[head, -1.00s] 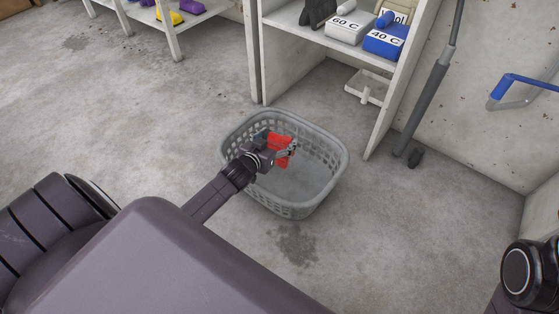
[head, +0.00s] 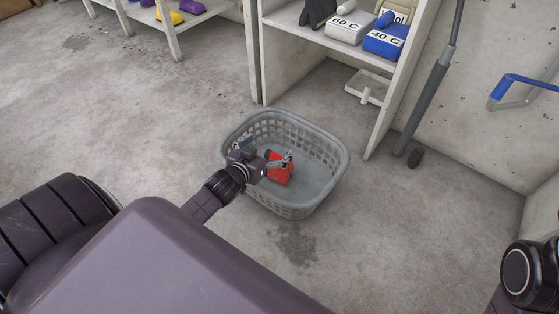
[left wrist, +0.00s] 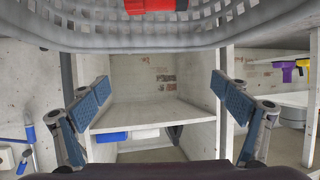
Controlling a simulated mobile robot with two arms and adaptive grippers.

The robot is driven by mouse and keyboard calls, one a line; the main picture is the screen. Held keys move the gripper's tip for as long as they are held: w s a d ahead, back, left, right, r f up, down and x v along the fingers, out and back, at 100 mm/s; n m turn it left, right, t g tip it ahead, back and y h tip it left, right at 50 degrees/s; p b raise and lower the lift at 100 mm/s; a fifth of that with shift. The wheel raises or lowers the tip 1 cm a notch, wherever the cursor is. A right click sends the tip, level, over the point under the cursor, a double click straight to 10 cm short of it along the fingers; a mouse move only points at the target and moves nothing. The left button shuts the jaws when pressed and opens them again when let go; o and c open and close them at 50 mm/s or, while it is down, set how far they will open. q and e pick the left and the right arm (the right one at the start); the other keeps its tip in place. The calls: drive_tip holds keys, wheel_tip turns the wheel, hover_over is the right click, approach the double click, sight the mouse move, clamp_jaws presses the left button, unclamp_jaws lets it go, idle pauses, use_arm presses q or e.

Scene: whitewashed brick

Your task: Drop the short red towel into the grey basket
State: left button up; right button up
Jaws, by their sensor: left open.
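The short red towel (head: 281,173) is inside the grey basket (head: 333,150), low down towards its left part. My left gripper (head: 280,160) reaches over the basket's left rim and partly covers the towel. In the left wrist view its fingers (left wrist: 163,97) are spread wide with nothing between them. There the towel (left wrist: 150,5) shows at the top edge, apart from the fingers, against the basket wall (left wrist: 90,38). My right gripper is not in view.
A white shelf unit (head: 300,45) with boxes marked 60 C (head: 348,26) and 40 C (head: 386,40) stands behind the basket. A grey pole (head: 432,90) leans at the right wall. The concrete floor around the basket is clear.

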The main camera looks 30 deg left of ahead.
use_arm(q)
drive_tip(key=v, duration=0.6)
idle(0.3)
